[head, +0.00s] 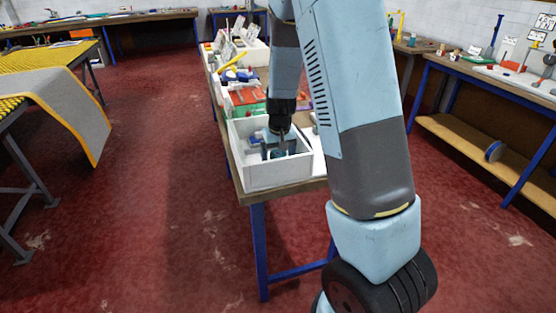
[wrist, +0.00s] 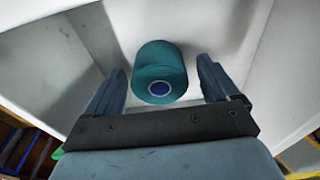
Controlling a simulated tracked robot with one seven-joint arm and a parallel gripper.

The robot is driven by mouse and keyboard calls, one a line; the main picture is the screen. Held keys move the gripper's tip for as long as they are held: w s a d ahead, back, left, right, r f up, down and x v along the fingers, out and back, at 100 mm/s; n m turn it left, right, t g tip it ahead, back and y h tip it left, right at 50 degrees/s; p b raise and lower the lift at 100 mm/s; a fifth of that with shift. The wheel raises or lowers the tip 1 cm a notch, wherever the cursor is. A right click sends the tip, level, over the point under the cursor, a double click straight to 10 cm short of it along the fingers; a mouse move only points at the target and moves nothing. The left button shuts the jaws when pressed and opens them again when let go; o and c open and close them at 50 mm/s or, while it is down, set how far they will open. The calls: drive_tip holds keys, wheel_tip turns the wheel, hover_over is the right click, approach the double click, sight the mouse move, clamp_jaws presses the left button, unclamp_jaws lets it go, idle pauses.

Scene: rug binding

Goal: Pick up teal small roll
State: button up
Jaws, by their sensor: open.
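The teal small roll (wrist: 160,67) lies inside a white open-topped box, with its round end and dark blue core facing the wrist camera. My gripper (wrist: 160,85) is open, with one finger on each side of the roll and visible gaps between them. The roll is not held. In the head view my gripper (head: 278,148) reaches down into the white box (head: 277,178), where the roll is mostly hidden by my gripper and hard to make out.
The box's white walls (wrist: 270,70) rise close around my gripper. The box stands at the near end of a narrow bench with more bins (head: 243,98) behind it. A table with a grey rug (head: 75,110) is at left, and a workbench (head: 480,75) is at right.

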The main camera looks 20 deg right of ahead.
drive_tip(key=c, duration=1.2)
drive_tip(key=shift+o, duration=0.2)
drive_tip(key=shift+r, duration=0.1)
